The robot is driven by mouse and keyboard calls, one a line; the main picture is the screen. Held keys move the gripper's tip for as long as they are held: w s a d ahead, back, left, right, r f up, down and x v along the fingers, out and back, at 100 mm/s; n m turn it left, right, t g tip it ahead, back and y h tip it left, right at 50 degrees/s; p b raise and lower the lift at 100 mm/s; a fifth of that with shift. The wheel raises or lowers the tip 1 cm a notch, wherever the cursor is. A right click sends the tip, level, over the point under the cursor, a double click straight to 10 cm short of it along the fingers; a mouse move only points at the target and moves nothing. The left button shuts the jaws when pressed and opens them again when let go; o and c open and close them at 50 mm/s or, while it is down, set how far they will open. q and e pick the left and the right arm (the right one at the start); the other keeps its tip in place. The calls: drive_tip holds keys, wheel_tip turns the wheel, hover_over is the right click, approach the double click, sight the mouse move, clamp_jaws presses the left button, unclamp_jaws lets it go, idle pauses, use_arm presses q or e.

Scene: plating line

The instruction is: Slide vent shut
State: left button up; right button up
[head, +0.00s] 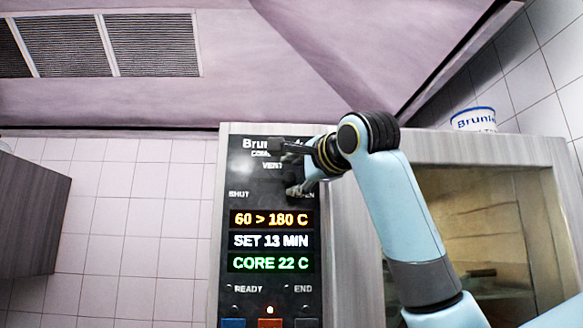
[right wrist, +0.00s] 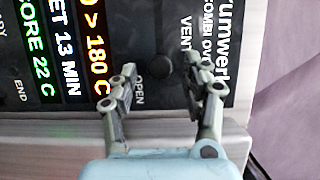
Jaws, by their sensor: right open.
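The vent control is on the black oven panel (head: 240,180), under the word VENT, with SHUT at its left end and OPEN at its right. In the right wrist view a round dark knob (right wrist: 160,66) stands beside the OPEN label. In the head view I cannot make the knob out near my gripper. My right gripper (head: 284,168) reaches the panel from the right and is open. In the right wrist view its two fingertips (right wrist: 160,72) lie on either side of the knob, with visible gaps. My left gripper is not in view.
Lit displays (head: 271,241) and a row of buttons (head: 270,322) sit below the vent control. The oven door window (head: 480,220) is right of the panel. A white tub (head: 474,119) stands on top of the oven. A grey cabinet (head: 30,215) is at far left.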

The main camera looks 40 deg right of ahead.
drive_tip(key=shift+w+d, duration=0.1)
drive_tip(key=shift+w, duration=0.75)
clamp_jaws()
